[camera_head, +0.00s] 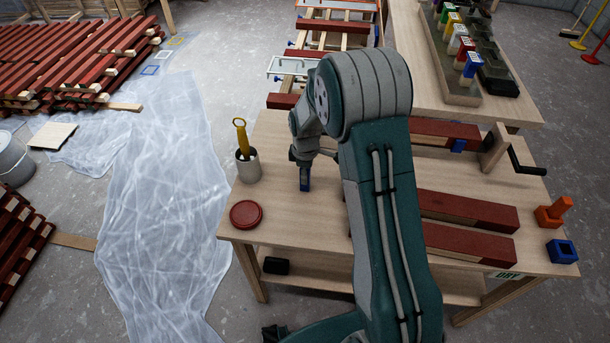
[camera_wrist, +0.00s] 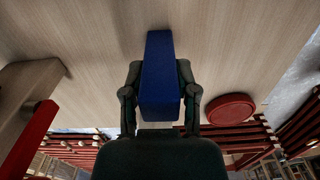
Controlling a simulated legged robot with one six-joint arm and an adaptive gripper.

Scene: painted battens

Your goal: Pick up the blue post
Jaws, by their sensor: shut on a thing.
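The blue post (camera_wrist: 160,75) stands between the fingers of my gripper (camera_wrist: 160,98) in the wrist view. The fingers press on its two sides. In the head view the lower part of the blue post (camera_head: 304,181) shows below my gripper (camera_head: 303,160), over the workbench (camera_head: 275,200). I cannot tell whether its lower end touches the bench top. My arm hides part of the bench behind it.
A red round lid (camera_head: 246,214) and a metal cup (camera_head: 248,168) with a yellow-handled tool stand left of my gripper. Red battens (camera_head: 468,210) lie to the right. A blue square socket (camera_head: 562,251) and an orange piece (camera_head: 552,213) sit at the right edge.

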